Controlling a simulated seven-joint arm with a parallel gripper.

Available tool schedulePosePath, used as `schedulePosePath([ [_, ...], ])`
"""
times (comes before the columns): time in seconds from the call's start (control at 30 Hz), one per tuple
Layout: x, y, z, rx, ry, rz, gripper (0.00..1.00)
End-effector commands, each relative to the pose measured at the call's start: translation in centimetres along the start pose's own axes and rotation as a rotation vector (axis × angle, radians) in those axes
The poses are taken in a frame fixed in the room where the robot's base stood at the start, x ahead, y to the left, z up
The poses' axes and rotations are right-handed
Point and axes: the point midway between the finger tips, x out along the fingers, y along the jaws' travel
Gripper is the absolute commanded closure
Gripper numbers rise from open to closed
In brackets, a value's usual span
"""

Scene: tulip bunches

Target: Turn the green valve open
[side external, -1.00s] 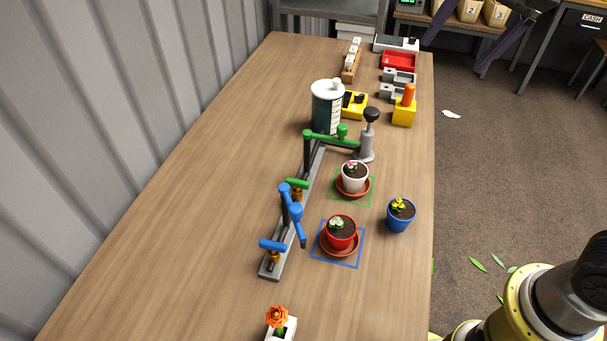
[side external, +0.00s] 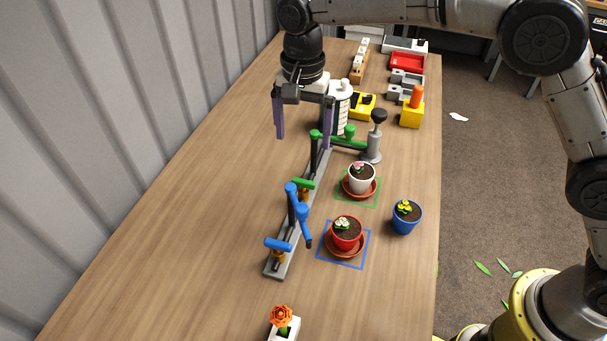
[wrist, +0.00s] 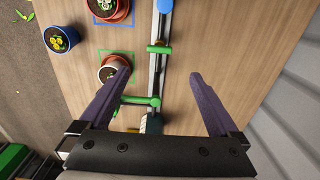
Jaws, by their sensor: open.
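The green valve (side external: 303,183) is a short green lever on a brass body on the grey rail. In the wrist view the green valve (wrist: 158,48) lies ahead of my fingertips, with its lever across the rail. My gripper (side external: 303,142) points down above the rail, beyond the valve, with its purple fingers wide apart. In the wrist view my gripper (wrist: 160,80) is empty, one finger on each side of the rail, not touching the valve. The green spout (side external: 349,142) reaches from a dark post toward the grey plunger stand.
The blue valve (side external: 277,244) and blue spout (side external: 303,213) are at the rail's near end. A white pot (side external: 360,180), a red pot (side external: 346,235) and a blue pot (side external: 406,217) stand to the right. A white-lidded canister (side external: 340,92) is behind. The table left of the rail is clear.

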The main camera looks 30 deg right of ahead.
Motion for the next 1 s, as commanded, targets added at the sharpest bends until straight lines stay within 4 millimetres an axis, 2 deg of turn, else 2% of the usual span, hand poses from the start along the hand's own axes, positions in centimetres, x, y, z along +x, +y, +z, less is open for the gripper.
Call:
schedulePosePath([
  [0.4, 8.0, 0.2, 0.0, 0.001, -0.001, 0.005, 0.03],
  [0.6, 11.0, 0.1, -0.1, 0.001, -0.001, 0.002, 0.03],
  [0.8, 12.4, 0.1, -0.1, 0.001, 0.000, 0.002, 0.03],
  [1.0, 12.6, 0.1, -0.1, 0.001, 0.000, 0.001, 0.03],
])
